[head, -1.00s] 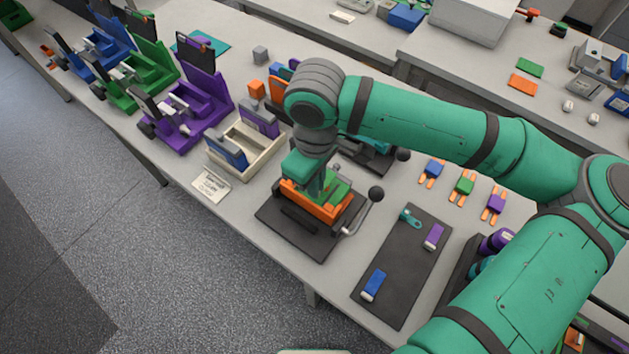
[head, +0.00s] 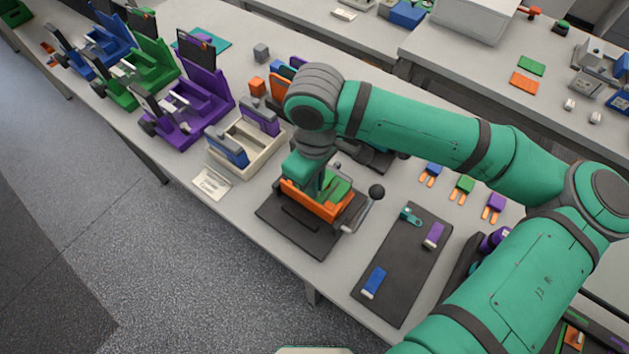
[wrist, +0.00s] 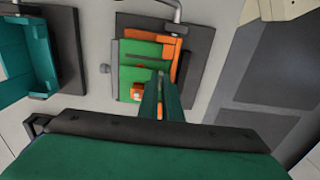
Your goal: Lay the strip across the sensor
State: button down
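My gripper (wrist: 161,84) points down over an orange and green fixture (head: 313,205) on a dark base plate (head: 290,239) near the bench's front edge. In the wrist view its two green fingers lie close together over the green bed (wrist: 138,50), inside the orange frame (wrist: 173,62). A small orange piece (wrist: 137,95) shows beside the fingers. The fingertips are small and partly hidden, so I cannot tell whether a strip is between them. I cannot clearly pick out the strip or the sensor.
A lever with a black knob (head: 376,191) stands at the fixture's right. A dark mat (head: 400,270) holds a blue piece (head: 374,282), a purple piece (head: 433,235) and a teal piece (head: 410,216). A beige tray (head: 222,168) and a purple fixture (head: 190,115) stand to the left.

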jog(key=shift+f, duration=0.3)
dwell(0.5)
jog(key=c, duration=1.9)
grip_release()
jog(key=shift+o, duration=0.2)
notch_tip(320, 180, up, 11)
jog(key=shift+d+f, duration=0.1)
jog(key=shift+f, duration=0.05)
